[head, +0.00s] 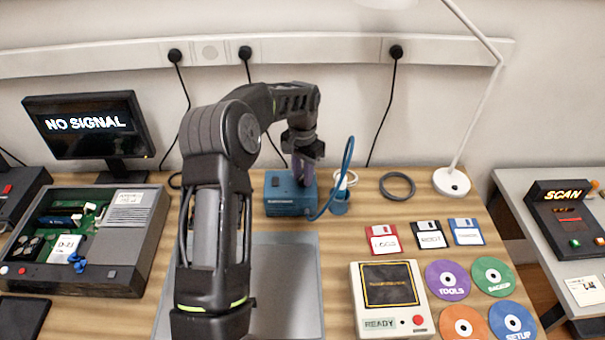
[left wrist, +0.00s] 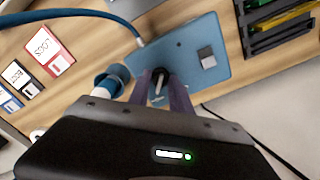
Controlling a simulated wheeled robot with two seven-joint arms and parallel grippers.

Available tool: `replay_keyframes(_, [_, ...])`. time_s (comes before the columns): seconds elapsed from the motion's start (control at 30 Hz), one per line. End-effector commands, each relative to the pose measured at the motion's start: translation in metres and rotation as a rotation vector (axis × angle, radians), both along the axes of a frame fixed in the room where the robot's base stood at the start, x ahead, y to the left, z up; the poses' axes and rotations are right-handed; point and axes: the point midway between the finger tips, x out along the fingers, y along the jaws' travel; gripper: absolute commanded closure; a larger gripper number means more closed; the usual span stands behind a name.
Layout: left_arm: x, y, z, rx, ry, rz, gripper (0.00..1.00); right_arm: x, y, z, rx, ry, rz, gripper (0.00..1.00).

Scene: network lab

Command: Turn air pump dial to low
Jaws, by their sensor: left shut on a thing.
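The air pump (head: 284,199) is a blue box at the back middle of the table, with a blue hose leading to a small blue nozzle holder (head: 340,203) on its right. In the left wrist view the pump's blue top (left wrist: 195,55) shows a grey square switch and a black dial (left wrist: 159,76) with a pale pointer. My left gripper (head: 304,176) reaches down onto the pump's right part. In the left wrist view its purple fingers (left wrist: 162,92) are closed around the dial. The dial's markings are not readable. My right gripper is in neither view.
A grey tray (head: 291,285) lies in front of the pump, partly behind my left arm. An open console (head: 128,223) is at left and a monitor (head: 90,128) behind it. Floppy disks (head: 430,235), a cream device (head: 391,297) and round discs (head: 448,280) are at right. A grey ring (head: 397,186) lies near the lamp (head: 451,181).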

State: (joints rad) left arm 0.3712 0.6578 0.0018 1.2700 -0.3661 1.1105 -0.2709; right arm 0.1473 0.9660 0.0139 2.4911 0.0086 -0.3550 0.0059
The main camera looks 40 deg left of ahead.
Motion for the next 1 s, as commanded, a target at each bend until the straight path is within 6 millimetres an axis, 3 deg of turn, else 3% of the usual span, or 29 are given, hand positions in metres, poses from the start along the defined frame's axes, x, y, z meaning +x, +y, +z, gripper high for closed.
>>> replay_keyframes(0.23, [0.0001, -0.0001, 0.0003, 0.000, 0.000, 0.000, 1.00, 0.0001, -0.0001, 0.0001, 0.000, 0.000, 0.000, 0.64])
replay_keyframes(0.67, [0.0002, -0.0002, 0.0002, 0.000, -0.001, 0.012, 1.00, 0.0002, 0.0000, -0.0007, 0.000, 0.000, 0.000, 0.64])
replay_keyframes(1.0, [0.0006, 0.0000, -0.0003, 0.001, -0.001, 0.141, 1.00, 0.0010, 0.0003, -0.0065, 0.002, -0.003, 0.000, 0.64])
